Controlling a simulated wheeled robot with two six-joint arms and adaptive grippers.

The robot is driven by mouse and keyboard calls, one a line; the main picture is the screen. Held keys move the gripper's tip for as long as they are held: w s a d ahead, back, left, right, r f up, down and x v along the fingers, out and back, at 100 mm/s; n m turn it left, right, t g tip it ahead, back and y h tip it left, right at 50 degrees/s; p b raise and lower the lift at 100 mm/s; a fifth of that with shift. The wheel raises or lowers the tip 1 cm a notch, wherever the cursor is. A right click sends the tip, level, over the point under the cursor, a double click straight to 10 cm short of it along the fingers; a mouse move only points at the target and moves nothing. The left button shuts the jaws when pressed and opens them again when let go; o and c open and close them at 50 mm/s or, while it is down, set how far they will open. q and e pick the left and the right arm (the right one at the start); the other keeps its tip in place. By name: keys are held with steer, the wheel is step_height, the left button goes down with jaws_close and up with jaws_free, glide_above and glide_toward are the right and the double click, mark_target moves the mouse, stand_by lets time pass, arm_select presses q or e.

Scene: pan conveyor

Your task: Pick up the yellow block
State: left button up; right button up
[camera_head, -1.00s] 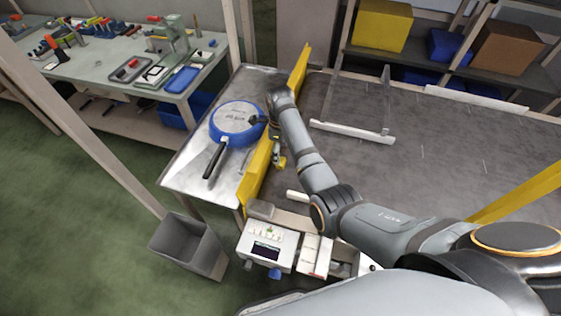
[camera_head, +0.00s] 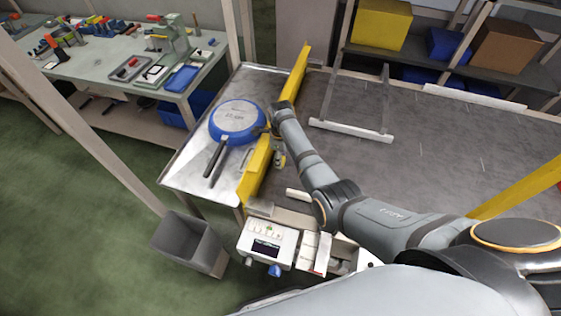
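No separate small yellow block can be made out. A yellow box (camera_head: 383,24) sits on the shelf at the back. My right arm reaches across the dark belt to the yellow rail, and its gripper (camera_head: 269,124) is low by the rail's gap, close to the right edge of the blue pan (camera_head: 237,118). It is small and dark, so its fingers and anything between them cannot be told. The pan lies on the metal table, its dark handle toward the lower left. My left gripper is not in view.
The yellow rail (camera_head: 255,170) runs along the belt's left edge, with a small fixture (camera_head: 279,159) beside it. A control box (camera_head: 266,244) and a grey bin (camera_head: 186,243) stand in front. The dark belt (camera_head: 440,150) is mostly clear. A tool bench (camera_head: 125,80) is at the left.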

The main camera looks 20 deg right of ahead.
stand_by(0.3)
steer(key=shift+r, duration=0.3)
step_height(320, 180, up, 18)
steer(key=p, duration=0.1)
steer(key=shift+f+p, duration=0.25)
steer(key=shift+p, duration=0.1)
